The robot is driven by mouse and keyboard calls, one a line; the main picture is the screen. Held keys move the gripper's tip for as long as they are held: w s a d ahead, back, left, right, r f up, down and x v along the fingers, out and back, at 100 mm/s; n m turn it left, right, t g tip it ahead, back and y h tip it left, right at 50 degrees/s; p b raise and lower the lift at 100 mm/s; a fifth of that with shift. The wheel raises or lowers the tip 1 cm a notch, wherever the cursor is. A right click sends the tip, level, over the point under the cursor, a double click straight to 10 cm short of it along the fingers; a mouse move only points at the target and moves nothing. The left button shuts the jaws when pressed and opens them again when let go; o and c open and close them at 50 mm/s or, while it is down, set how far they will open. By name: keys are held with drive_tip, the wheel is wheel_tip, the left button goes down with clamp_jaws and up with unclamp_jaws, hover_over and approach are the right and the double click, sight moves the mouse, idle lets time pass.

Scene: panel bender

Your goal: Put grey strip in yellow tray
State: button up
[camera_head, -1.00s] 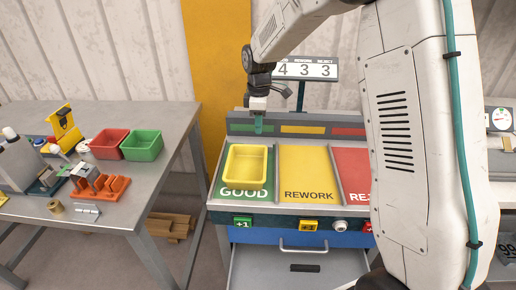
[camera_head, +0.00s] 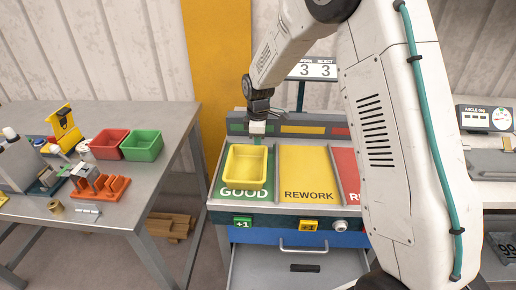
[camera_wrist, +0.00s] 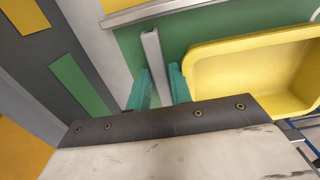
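The grey strip (camera_wrist: 154,62) is a narrow light-grey bar on the green mat behind the tray, seen in the wrist view. I cannot make it out in the head view. The yellow tray (camera_head: 246,182) stands on the GOOD area; its wall (camera_wrist: 232,42) shows at the right of the wrist view. My gripper (camera_head: 259,138) is low behind the tray's back rim. In the wrist view its teal fingers (camera_wrist: 160,82) are apart, one on each side of the strip, with slight gaps. The strip's near end is hidden by my gripper.
A metal divider (camera_head: 277,172) separates GOOD from the yellow REWORK area (camera_head: 309,170), which is clear. A dark back panel (camera_head: 302,129) rises behind the mats. The left table (camera_head: 90,235) holds red (camera_head: 109,143) and green (camera_head: 142,145) bins. A drawer (camera_head: 290,268) is open below.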

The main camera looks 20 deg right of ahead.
drive_tip(key=shift+f, duration=0.25)
idle(0.4)
clamp_jaws()
drive_tip(key=shift+r, duration=0.1)
wheel_tip(320, 180, up, 11)
drive_tip(key=a, duration=0.1)
drive_tip(key=n, duration=0.9)
hover_over(247, 171)
wheel_tip(247, 171, down, 10)
drive_tip(key=shift+f, duration=0.15)
